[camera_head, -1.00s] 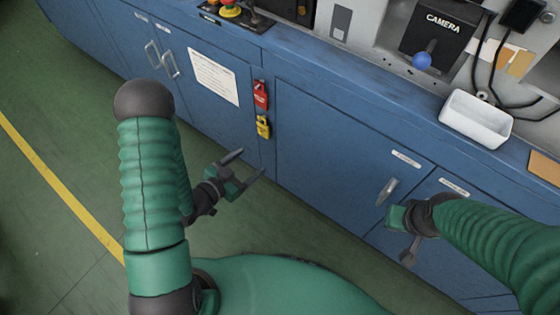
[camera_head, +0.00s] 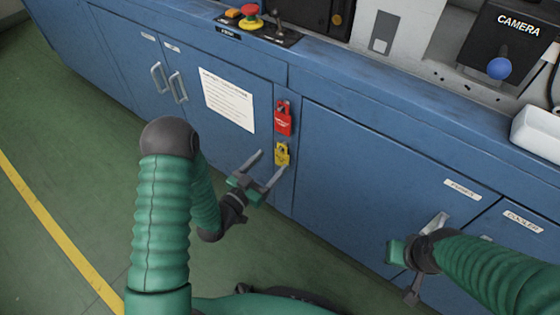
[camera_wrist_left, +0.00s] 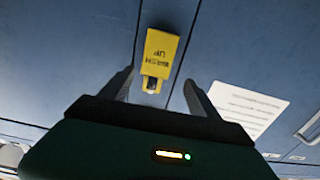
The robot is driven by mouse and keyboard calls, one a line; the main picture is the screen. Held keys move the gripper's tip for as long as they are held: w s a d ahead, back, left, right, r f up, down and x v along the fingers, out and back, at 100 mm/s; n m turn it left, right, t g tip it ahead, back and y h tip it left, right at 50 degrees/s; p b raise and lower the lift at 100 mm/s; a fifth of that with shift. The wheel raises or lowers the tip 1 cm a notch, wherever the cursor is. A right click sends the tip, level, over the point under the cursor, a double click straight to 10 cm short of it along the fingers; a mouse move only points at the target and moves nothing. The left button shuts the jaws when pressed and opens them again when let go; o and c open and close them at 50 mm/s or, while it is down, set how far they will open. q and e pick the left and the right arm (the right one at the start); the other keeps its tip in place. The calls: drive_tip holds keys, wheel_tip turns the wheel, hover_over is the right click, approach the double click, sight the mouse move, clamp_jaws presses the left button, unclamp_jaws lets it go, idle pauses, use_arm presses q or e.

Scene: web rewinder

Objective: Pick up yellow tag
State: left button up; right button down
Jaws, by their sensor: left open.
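The yellow tag (camera_head: 282,155) hangs on the blue cabinet front, just below a red tag. It also shows in the left wrist view (camera_wrist_left: 161,52), upside down with dark lettering, ahead of the fingers. My left gripper (camera_head: 273,159) is open and empty, its fingers pointing up toward the cabinet beside and just below the tag. In the left wrist view, the tag's lower end shows between the two open fingers (camera_wrist_left: 159,78); contact cannot be told. My right gripper (camera_head: 410,268) is low by a cabinet door handle; its jaw opening is not clear.
The red tag (camera_head: 283,118) hangs directly above the yellow one. A white notice (camera_head: 228,100) is fixed to the left. The counter edge and a red emergency button (camera_head: 250,17) are above. A white tray (camera_head: 540,132) stands at the right.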

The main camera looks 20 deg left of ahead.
sight(281, 155)
use_arm(q)
drive_tip(key=w+d, duration=0.2)
drive_tip(key=w, duration=0.1)
drive_tip(key=shift+d+f+b, duration=0.1)
drive_tip(key=shift+b, duration=0.2)
drive_tip(key=shift+s, duration=0.1)
drive_tip(key=shift+a, duration=0.25)
drive_tip(key=c, duration=0.5)
drive_tip(key=shift+d, duration=0.15)
drive_tip(key=c, duration=0.9)
